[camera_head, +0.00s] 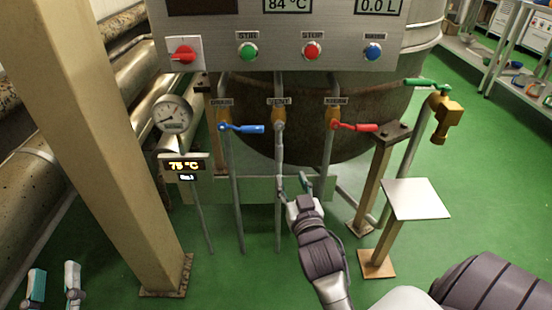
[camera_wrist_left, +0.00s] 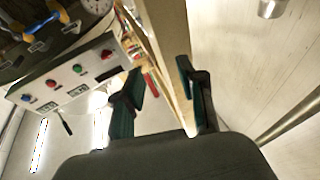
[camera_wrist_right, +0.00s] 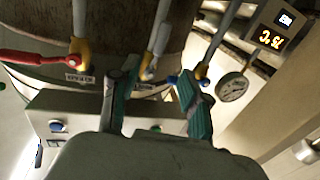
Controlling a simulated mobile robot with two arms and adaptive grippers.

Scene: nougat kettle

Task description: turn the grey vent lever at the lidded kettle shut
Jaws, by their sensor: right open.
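The vent valve (camera_head: 279,118) sits on the middle pipe under the VENT label, in front of the dark kettle (camera_head: 375,95). In the right wrist view the vent valve (camera_wrist_right: 150,66) shows beyond and between my fingertips. My right gripper (camera_head: 293,184) is open and empty, below the valve by the middle pipe; it also shows in the right wrist view (camera_wrist_right: 158,88). My left gripper (camera_head: 54,272) is open and empty at the lower left, away from the valves; it also shows in its wrist view (camera_wrist_left: 160,85).
A blue lever (camera_head: 245,128) is left of the vent valve and a red lever (camera_head: 355,126) right of it, both sideways. A control panel (camera_head: 220,55) hangs above. A gauge (camera_head: 172,114), a beige post (camera_head: 105,130) and a small stand (camera_head: 415,199) are nearby.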

